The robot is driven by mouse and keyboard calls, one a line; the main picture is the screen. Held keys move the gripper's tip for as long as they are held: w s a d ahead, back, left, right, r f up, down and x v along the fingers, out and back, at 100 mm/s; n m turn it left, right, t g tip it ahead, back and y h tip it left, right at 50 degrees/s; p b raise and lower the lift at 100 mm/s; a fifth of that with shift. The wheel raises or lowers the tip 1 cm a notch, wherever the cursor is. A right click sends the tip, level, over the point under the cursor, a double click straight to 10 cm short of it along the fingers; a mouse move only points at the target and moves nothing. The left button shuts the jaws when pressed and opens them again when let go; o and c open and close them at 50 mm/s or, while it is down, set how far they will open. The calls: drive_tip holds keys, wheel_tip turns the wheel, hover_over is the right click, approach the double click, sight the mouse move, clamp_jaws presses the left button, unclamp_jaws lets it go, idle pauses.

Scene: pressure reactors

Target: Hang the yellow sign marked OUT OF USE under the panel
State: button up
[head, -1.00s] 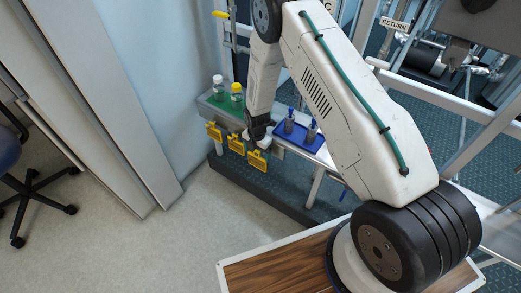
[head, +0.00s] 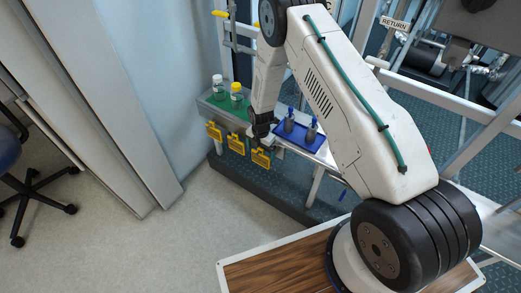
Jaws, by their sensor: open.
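Three yellow signs hang in a row along the front edge of the shelf: a left one (head: 214,132), a middle one (head: 236,145) and a right one (head: 260,158). Their lettering is too small to read, so I cannot tell which is marked OUT OF USE. My gripper (head: 264,139) is open, pointing down at the shelf edge just above the right sign. Its fingertips are small and dark here, and I cannot tell whether they touch that sign. I cannot make out the panel; my arm covers much of the frame behind.
The shelf carries a green mat (head: 222,103) with a white-capped jar (head: 218,84) and a yellow-capped jar (head: 237,91). A blue tray (head: 300,138) with blue-topped bottles stands right of my gripper. Metal frame bars rise behind.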

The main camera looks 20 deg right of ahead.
wheel_tip(320, 180, up, 8)
drive_tip(key=shift+f, duration=0.1)
drive_tip(key=s+d+r+m, duration=0.1)
drive_tip(key=s+r+m, duration=0.25)
drive_tip(key=r, duration=0.75)
drive_tip(key=s+r+m, duration=0.3)
drive_tip(key=r+m, duration=0.1)
drive_tip(key=r, duration=0.8)
drive_tip(key=s+d+r+m, duration=0.1)
drive_tip(key=s+r+m, duration=0.3)
drive_tip(key=r, duration=0.7)
drive_tip(key=s+r+m, duration=0.4)
drive_tip(key=s, duration=0.5)
drive_tip(key=s+r+m+t, duration=0.1)
drive_tip(key=s+r+m, duration=0.3)
drive_tip(key=s, duration=0.5)
drive_tip(key=s+r+m, duration=0.5)
drive_tip(key=s, duration=0.4)
drive_tip(key=shift+s+d, duration=0.2)
drive_tip(key=shift+d, duration=0.25)
drive_tip(key=shift+s+m, duration=0.25)
drive_tip(key=shift+m, duration=0.1)
drive_tip(key=shift+c, duration=0.3)
